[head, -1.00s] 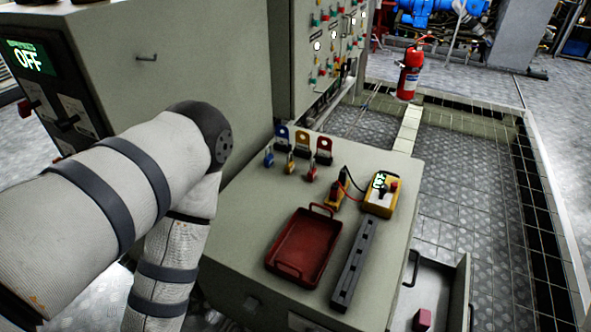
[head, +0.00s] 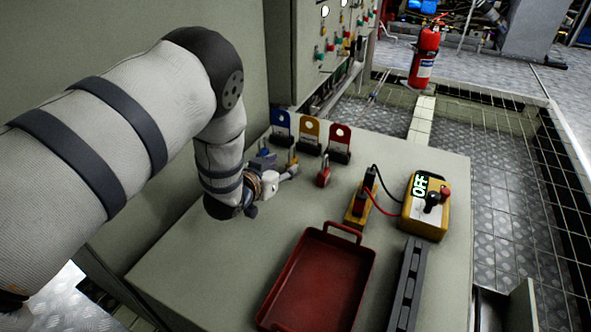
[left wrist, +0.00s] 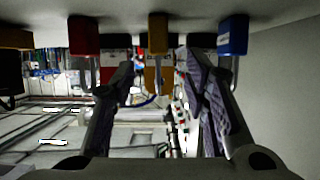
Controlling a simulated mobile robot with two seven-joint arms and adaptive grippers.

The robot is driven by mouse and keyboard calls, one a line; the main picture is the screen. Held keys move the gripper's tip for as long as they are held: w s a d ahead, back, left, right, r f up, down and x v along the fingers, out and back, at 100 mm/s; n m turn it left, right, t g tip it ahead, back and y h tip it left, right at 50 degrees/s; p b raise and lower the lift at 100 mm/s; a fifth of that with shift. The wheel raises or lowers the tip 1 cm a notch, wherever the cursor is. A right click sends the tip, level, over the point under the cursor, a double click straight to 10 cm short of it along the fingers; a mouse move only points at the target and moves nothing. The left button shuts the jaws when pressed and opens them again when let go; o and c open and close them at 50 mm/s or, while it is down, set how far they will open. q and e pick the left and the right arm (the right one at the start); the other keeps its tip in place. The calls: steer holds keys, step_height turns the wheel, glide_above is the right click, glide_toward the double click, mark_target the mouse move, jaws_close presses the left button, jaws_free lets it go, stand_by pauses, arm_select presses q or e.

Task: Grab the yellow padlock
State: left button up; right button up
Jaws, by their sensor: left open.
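The yellow padlock (head: 292,160) stands on the cabinet top in front of the yellow tag, partly hidden by my left gripper in the head view. In the left wrist view, which is upside down, the yellow padlock (left wrist: 158,36) shows at top centre, its shackle between my fingers. My left gripper (head: 280,176) is low over the cabinet top, close to the padlock. Its two fingers (left wrist: 158,72) are spread on either side of the padlock's line, with nothing clamped. My right gripper is out of view.
The red padlock (left wrist: 84,36) and blue padlock (left wrist: 233,35) flank the yellow one closely. A red tray (head: 318,280), a dark slotted bar (head: 406,285), a yellow tester (head: 359,203) and a yellow control box (head: 424,208) stand on the cabinet top. The left front of the top is clear.

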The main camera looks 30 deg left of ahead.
mark_target(289, 163)
arm_select(q)
steer(key=b+x, duration=0.2)
steer(key=x, duration=0.5)
steer(key=shift+s+d+f, duration=0.1)
jaws_close()
